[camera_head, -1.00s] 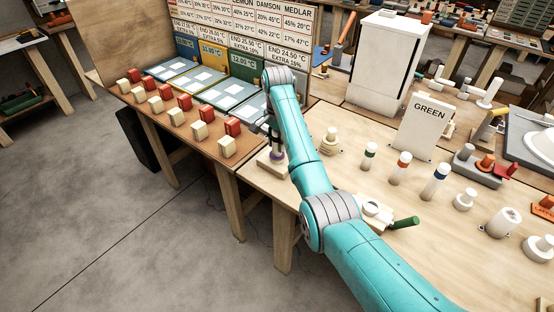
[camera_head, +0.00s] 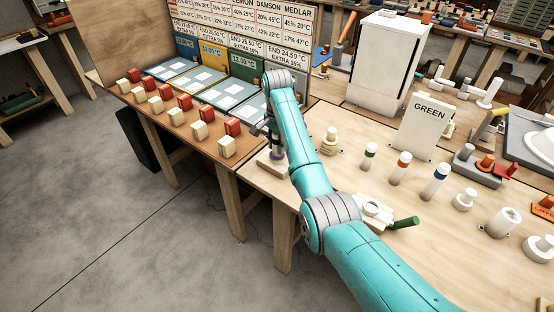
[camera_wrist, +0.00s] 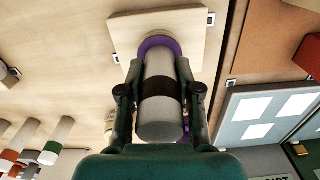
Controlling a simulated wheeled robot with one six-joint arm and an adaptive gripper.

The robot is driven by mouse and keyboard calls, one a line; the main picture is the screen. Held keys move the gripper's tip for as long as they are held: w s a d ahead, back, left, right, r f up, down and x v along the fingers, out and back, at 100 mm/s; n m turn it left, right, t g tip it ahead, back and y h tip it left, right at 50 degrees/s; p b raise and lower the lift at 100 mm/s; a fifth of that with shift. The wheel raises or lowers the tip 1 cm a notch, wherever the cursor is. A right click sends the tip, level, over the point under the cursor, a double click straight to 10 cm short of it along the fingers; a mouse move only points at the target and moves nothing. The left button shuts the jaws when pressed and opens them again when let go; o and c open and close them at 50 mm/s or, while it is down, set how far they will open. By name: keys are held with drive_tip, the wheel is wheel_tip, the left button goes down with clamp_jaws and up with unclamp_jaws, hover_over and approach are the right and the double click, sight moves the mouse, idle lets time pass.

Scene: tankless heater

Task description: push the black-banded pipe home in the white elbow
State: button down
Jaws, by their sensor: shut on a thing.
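The grey pipe with a black band (camera_wrist: 160,122) is between the two fingers of my gripper (camera_wrist: 159,78) in the wrist view, and my gripper is shut on it. The pipe's far end meets a purple ring (camera_wrist: 160,42) on a pale square wooden block (camera_wrist: 195,28). I cannot tell how deep the pipe sits there. I cannot make out a white elbow around that end; the pipe and ring cover the spot. In the head view, my gripper (camera_head: 273,135) is above the same block (camera_head: 268,165), mostly hidden by my arm.
Pipes with green (camera_head: 369,155), orange (camera_head: 400,167) and blue (camera_head: 435,181) bands stand on the table to the right. A cream fitting (camera_head: 330,142) stands beside my arm. A green-handled valve (camera_head: 402,222) is close to my arm. Red and cream blocks line the left bench.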

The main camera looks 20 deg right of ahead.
drive_tip(key=shift+f, duration=0.15)
drive_tip(key=c, duration=0.7)
unclamp_jaws()
